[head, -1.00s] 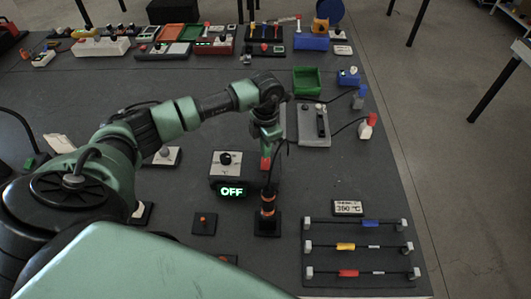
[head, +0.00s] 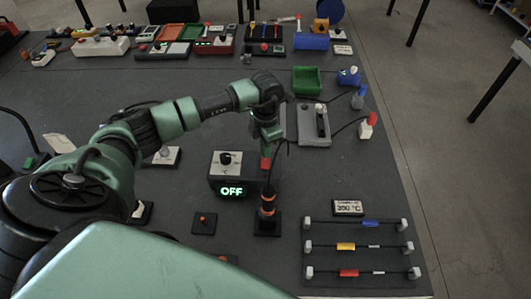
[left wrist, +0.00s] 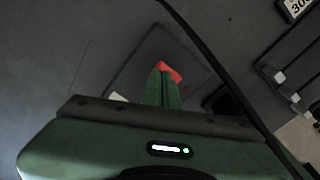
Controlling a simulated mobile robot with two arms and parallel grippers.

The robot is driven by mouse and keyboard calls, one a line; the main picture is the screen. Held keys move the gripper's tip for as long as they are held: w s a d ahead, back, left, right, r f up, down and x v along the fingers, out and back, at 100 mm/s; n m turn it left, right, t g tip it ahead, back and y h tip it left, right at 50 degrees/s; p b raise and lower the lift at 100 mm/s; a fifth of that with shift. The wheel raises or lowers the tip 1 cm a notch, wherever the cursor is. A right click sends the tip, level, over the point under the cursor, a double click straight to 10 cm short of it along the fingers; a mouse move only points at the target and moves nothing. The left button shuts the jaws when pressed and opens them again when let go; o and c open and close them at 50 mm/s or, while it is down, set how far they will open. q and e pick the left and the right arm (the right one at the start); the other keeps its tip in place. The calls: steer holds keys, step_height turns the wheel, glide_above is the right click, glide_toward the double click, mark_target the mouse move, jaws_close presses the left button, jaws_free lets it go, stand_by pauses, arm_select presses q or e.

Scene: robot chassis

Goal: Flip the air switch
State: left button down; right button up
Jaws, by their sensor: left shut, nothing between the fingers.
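A black box (head: 212,186) with a green "OFF" display (head: 231,191) stands in the middle of the table in the head view. A white panel with a black knob (head: 226,159) is on its left part, and a red piece (head: 265,163) is at its right part. I take this box to be the air switch. My left gripper (head: 267,150) points down over the right part, fingers shut and empty. In the left wrist view the fingers (left wrist: 162,85) are right at the red piece (left wrist: 170,72); whether they touch it I cannot tell. My right gripper is not in view.
A black-and-orange tool (head: 268,204) stands upright just in front of the box, its cable rising past my gripper. A small block with an orange knob (head: 203,222) lies front left.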

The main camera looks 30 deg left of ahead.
arm_select(q)
steer(key=shift+s+f+b, duration=0.1)
steer(key=shift+f+b, duration=0.7)
steer(key=shift+f, duration=0.2)
steer(key=shift+r, duration=0.1)
stand_by(0.3)
steer(key=shift+r+p, duration=0.65)
steer(key=shift+r, duration=0.15)
steer(key=shift+r+p, duration=1.5)
steer(key=shift+r, duration=1.15)
